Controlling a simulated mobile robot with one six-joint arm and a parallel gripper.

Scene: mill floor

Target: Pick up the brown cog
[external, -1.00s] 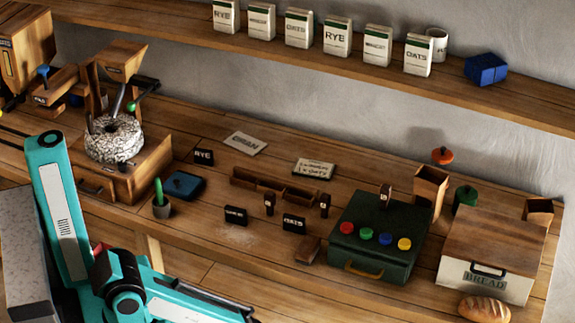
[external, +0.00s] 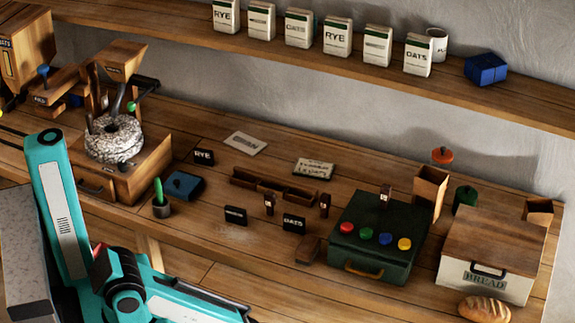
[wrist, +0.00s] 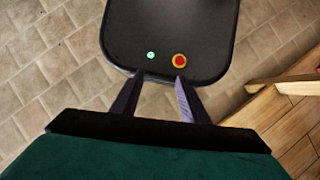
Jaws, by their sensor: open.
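I cannot make out a brown cog in either view. My gripper (wrist: 158,82) shows in the wrist view with its two dark fingers apart and nothing between them. It points down over the stone-tiled floor and a dark rounded part of my own base. In the external view my turquoise arm is at the lower left, in front of the bench, and its gripper end is not clearly visible.
The wooden bench (external: 205,230) carries a mill with a round millstone (external: 113,138), a divided wooden tray (external: 272,186), a green case (external: 372,262) with coloured knobs, and a bread box (external: 485,277). A loaf (external: 484,308) lies in front. A shelf (external: 300,52) holds several packets.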

